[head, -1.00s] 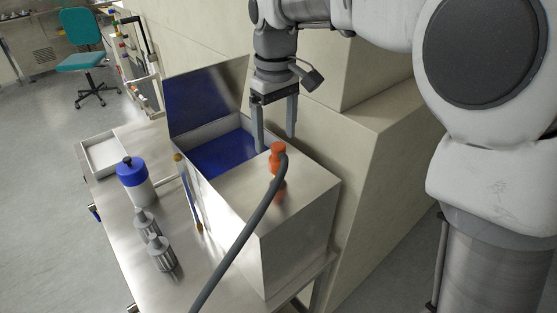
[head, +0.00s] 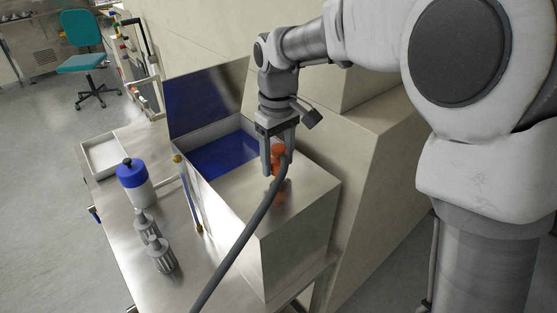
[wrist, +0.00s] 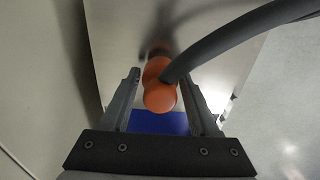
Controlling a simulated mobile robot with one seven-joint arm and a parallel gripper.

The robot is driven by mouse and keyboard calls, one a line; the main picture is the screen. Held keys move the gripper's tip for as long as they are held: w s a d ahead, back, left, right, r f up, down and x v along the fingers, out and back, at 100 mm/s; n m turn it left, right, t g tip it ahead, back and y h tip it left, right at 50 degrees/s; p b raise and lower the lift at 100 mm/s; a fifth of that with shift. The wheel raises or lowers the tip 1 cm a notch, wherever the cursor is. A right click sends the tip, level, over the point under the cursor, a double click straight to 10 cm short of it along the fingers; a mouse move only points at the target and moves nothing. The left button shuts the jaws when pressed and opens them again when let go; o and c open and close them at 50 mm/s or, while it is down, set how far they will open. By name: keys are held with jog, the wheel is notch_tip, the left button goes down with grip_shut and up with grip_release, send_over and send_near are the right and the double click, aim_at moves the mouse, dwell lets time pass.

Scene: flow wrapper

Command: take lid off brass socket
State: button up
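An orange plug-like piece (head: 278,151) with a thick dark grey hose (head: 245,228) stands on the top of a steel box (head: 297,245). It also shows in the wrist view (wrist: 160,97). My gripper (head: 279,168) points down over it, with one finger on each side. In the wrist view the fingers (wrist: 163,82) are spread, with gaps beside the orange piece, so it is not clamped. I cannot make out a brass socket or a separate lid on it; whatever is under the orange piece is hidden.
The box's blue-lined compartment (head: 222,156) is open, its hinged cover (head: 207,98) raised behind. A blue-capped bottle (head: 137,186), grey fittings (head: 161,255), a brass-ended rod (head: 188,195) and a white tray (head: 103,155) are on the steel table. A pale wall stands close behind.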

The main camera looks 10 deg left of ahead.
grip_shut()
jog(key=shift+r, duration=0.1)
